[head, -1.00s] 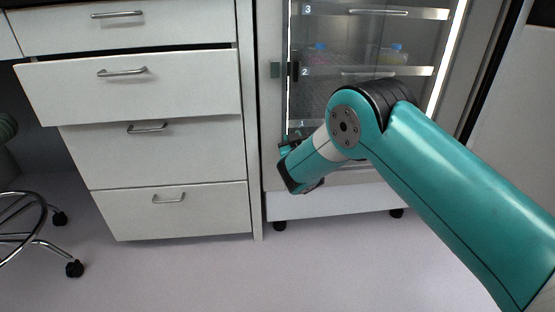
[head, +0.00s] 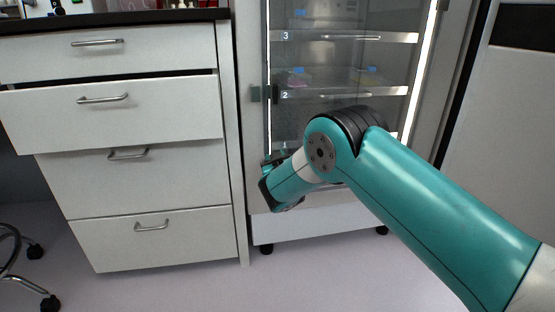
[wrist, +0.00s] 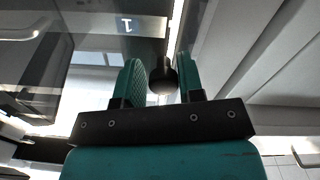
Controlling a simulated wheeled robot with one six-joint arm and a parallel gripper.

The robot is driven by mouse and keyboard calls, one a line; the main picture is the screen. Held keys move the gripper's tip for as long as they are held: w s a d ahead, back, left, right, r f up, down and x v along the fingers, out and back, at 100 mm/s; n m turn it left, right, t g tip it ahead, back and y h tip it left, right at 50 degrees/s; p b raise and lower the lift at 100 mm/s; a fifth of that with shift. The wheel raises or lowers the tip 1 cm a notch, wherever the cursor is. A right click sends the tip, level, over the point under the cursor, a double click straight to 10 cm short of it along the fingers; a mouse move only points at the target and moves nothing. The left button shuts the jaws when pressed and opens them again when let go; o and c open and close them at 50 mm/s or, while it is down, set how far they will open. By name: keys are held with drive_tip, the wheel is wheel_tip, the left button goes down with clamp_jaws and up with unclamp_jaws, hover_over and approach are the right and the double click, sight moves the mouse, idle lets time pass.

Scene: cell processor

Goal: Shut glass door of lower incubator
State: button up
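The lower incubator (head: 345,65) stands behind my arm in the head view, with steel-fronted shelves marked 2 and 3 and bright strips at both sides. Its glass door (head: 330,108) is hard to make out; I cannot tell how far it stands open. My gripper is at the incubator's lower left, mostly hidden by my own wrist. In the wrist view my gripper (wrist: 158,75) has its two teal fingers apart. A dark round knob (wrist: 163,82) shows between them, with a gap visible on either side. A shelf label 1 (wrist: 126,26) appears upside down beyond the fingers.
A white drawer cabinet (head: 135,185) stands left of the incubator, its second drawer (head: 110,115) pulled out. A wheeled stool (head: 20,265) is at the far left. A pale panel (head: 510,130) stands at the right. The floor (head: 210,290) in front is clear.

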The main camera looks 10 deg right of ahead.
drive_tip(key=shift+a+r, duration=0.15)
drive_tip(key=shift+a, duration=0.35)
drive_tip(key=shift+s+a, duration=0.1)
drive_tip(key=shift+s, duration=0.2)
drive_tip(key=s+d+b, duration=0.1)
drive_tip(key=s+b, duration=0.6)
drive_tip(key=s, duration=0.9)
drive_tip(key=shift+s+d, duration=0.25)
drive_tip(key=shift+s, duration=0.15)
